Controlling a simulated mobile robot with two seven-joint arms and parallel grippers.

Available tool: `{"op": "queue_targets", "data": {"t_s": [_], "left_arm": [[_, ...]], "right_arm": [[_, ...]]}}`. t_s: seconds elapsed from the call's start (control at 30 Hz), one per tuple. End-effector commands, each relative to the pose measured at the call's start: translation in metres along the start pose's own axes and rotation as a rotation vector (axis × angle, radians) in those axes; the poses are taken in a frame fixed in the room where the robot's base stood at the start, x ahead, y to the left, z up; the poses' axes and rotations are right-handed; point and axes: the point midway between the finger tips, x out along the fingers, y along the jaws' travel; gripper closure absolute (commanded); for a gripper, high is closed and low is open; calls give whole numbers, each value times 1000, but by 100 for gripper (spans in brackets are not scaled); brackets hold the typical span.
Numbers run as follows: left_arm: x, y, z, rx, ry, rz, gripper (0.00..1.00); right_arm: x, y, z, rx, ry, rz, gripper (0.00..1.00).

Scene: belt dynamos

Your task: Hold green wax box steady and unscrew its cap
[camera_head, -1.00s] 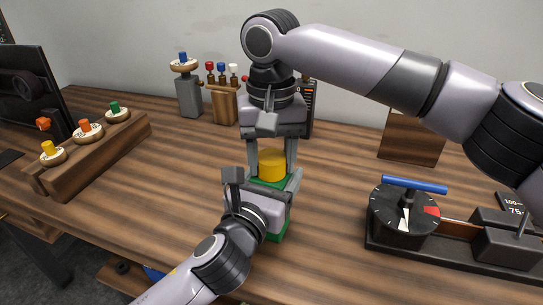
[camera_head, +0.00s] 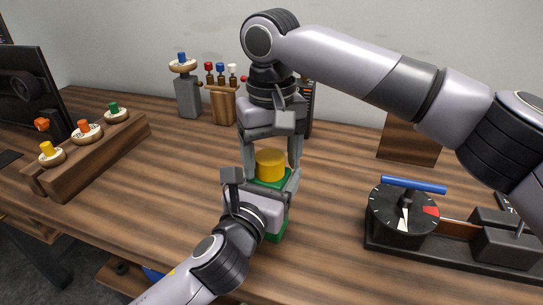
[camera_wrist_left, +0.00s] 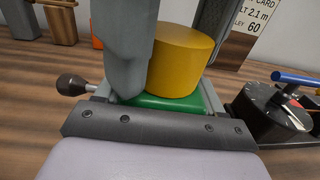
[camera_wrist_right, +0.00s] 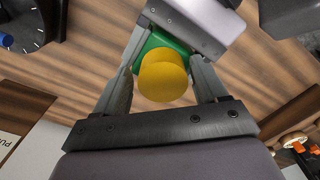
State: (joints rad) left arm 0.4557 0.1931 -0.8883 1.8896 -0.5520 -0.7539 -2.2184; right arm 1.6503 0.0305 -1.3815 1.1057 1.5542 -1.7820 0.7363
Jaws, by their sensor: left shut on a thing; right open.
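The green wax box (camera_head: 277,230) stands upright on the wooden table at the centre, mostly hidden behind my left gripper. Its yellow round cap (camera_head: 270,164) sits on top, and it also shows in the left wrist view (camera_wrist_left: 186,62) and the right wrist view (camera_wrist_right: 163,78). My left gripper (camera_head: 268,192) is shut on the green box from the front, below the cap. My right gripper (camera_head: 272,174) points down from above and is open, one finger on each side of the cap. In the right wrist view, gaps show between cap and fingers.
A wooden rack with coloured knobs (camera_head: 97,158) stands at the left. A grey post (camera_head: 188,97) and a small bottle rack (camera_head: 223,107) stand behind. A black dial with a blue bar (camera_head: 403,213) is at the right. The table around the box is clear.

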Motion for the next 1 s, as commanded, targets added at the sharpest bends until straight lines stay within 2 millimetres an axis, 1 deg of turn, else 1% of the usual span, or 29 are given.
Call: {"op": "queue_targets", "data": {"t_s": [0.03, 0.2, 0.37, 0.4, 0.43, 0.53, 0.7, 0.77, 0.83, 0.93, 1.0], "left_arm": [[0, -1, 0, -1, 1, -2, 100], [0, -1, -1, -1, 2, -2, 100], [0, -1, -1, -1, 2, -1, 100], [0, -1, 0, -1, 2, -1, 100], [0, 0, 0, -1, 1, -1, 100], [0, 0, 0, -1, 1, -1, 100], [0, 0, 0, -1, 1, -1, 100], [0, 0, 0, -1, 1, -1, 100], [0, 0, 0, -1, 1, -1, 100], [0, 0, 0, -1, 1, -1, 100], [0, 0, 0, -1, 1, -1, 100]], "right_arm": [[-7, -4, 1, -9, 1, -9, 23], [-31, -4, 1, -8, 3, -9, 23], [-44, -3, 0, -7, 2, -7, 23], [-45, -3, 1, -5, 2, -6, 28], [-46, -3, 1, 0, 2, -5, 28], [-54, -2, 0, 55, 3, -2, 28], [-74, -2, 0, 207, 3, -2, 28], [-76, -2, 1, 242, 2, -3, 28], [-74, -2, 0, 264, 1, -3, 28], [-63, -2, 1, 268, -1, -4, 28], [-52, -1, 1, 268, -3, -4, 28]]}}
